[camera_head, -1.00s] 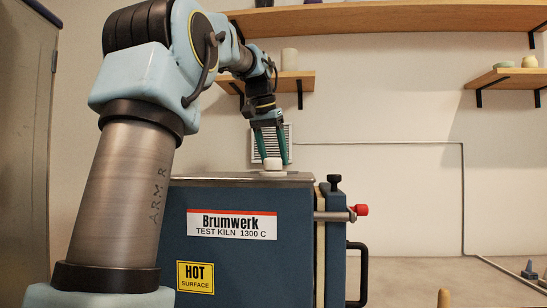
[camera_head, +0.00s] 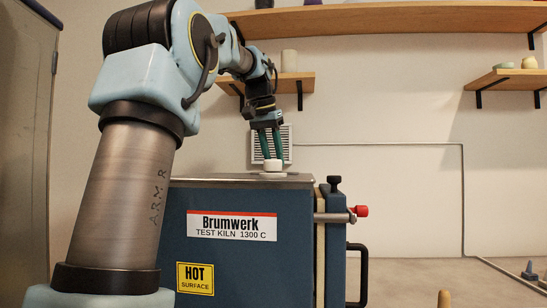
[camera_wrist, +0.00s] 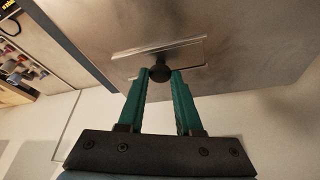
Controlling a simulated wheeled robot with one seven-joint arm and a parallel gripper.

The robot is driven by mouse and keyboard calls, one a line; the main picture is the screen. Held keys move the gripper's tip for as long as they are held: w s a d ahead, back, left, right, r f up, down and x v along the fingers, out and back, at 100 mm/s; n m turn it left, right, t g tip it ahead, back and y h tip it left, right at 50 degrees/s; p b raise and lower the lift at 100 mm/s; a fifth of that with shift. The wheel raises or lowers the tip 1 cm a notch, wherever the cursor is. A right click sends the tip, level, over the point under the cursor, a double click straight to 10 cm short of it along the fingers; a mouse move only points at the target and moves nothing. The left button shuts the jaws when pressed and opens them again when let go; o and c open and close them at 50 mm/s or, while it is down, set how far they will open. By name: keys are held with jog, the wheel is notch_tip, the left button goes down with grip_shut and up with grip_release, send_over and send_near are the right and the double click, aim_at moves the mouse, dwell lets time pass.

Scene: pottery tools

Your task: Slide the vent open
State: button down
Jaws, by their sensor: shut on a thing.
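The kiln (camera_head: 250,262) is a dark blue box with a metal top. On its top stands a small knob (camera_head: 273,166), pale in the head view, on a low base. In the wrist view the knob (camera_wrist: 160,73) looks dark and round, on a thin metal vent slide (camera_wrist: 185,50) lying on the kiln top. My gripper (camera_head: 273,157) comes down from above with its green fingers shut on the knob. The wrist view shows one fingertip of my gripper (camera_wrist: 160,76) on each side of it. The vent opening cannot be made out.
A slatted wall grille (camera_head: 258,146) is behind my gripper. Wooden shelves (camera_head: 400,20) hang above and behind. A red-tipped latch (camera_head: 360,211) and a black handle (camera_head: 362,272) stick out at the kiln's right. The kiln top around the knob looks clear.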

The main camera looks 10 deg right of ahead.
dwell(0.8)
jog(key=shift+s+d+r+p, duration=0.1)
jog(key=shift+s+d+p, duration=0.15)
jog(key=shift+d, duration=0.5)
jog(key=shift+s+d+f+p, duration=0.1)
jog(key=shift+d+p, duration=0.1)
jog(key=shift+d, duration=0.55)
jog(key=shift+s+d+r+p, duration=0.1)
jog(key=shift+s+d+p, duration=0.15)
jog(key=shift+d, duration=0.5)
jog(key=c, duration=0.6)
grip_release()
jog(key=p+v, duration=0.1)
jog(key=v, duration=0.9)
jog(key=shift+r, duration=0.3)
jog(key=shift+s+a, duration=0.1)
